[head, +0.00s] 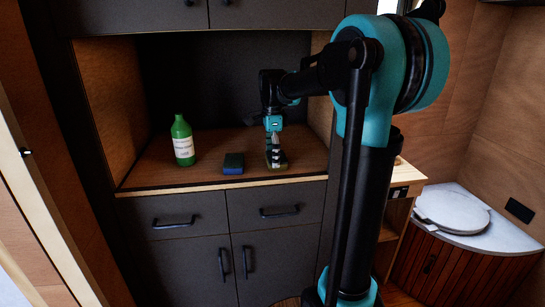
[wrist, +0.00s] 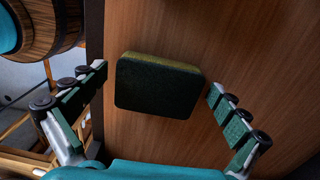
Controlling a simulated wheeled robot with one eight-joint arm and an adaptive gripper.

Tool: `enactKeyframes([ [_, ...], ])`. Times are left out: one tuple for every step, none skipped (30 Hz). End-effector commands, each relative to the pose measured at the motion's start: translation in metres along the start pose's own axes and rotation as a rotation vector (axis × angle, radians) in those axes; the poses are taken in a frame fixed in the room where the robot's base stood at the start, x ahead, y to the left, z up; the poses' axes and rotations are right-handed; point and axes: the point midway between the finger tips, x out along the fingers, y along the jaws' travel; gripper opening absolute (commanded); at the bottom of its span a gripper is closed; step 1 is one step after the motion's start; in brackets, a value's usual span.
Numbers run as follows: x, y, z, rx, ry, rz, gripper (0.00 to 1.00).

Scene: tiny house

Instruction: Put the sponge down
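The sponge (wrist: 158,88) has a dark green face and a yellowish edge. In the wrist view it appears to lie flat on the wooden counter (wrist: 240,50), between my spread fingers with a gap on each side. My gripper (wrist: 155,108) is open and not touching it. In the head view my gripper (head: 274,150) points down over the counter (head: 210,178) near its front edge, and the sponge (head: 282,165) shows beneath it, partly hidden by the fingers.
A blue block with a greenish top (head: 233,163) lies left of my gripper. A green bottle (head: 182,141) with a white label stands further left. Drawers and cupboard doors (head: 180,265) are below, upper cabinets (head: 200,15) above. A banded round wooden object (wrist: 40,28) shows beyond the counter edge.

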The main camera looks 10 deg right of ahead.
Motion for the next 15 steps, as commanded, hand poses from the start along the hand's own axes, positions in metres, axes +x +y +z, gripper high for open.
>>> enactKeyframes([
  [0.000,0.000,0.000,0.000,0.000,0.000,1.00],
  [0.000,0.000,0.000,0.000,0.000,0.000,1.00],
  [0.000,0.000,0.000,0.000,0.000,0.000,1.00],
  [0.000,0.000,0.000,0.000,0.000,0.000,1.00],
  [0.000,0.000,0.000,0.000,0.000,0.000,1.00],
  [0.000,0.000,0.000,0.000,0.000,0.000,1.00],
  [-0.001,0.000,0.000,0.000,0.000,0.000,1.00],
  [-0.001,0.000,0.000,0.000,0.000,0.000,1.00],
  [-0.003,0.000,0.000,0.000,0.000,0.000,1.00],
  [-0.005,0.000,0.000,0.000,0.000,0.000,1.00],
  [-0.009,0.000,0.000,0.000,0.000,0.000,1.00],
  [-0.013,0.000,0.000,0.000,0.000,0.000,1.00],
  [-0.018,0.000,0.000,0.000,0.000,0.000,1.00],
  [-0.023,0.000,0.000,0.000,0.000,0.000,1.00],
  [-0.029,0.001,0.000,0.000,0.000,0.000,1.00],
])
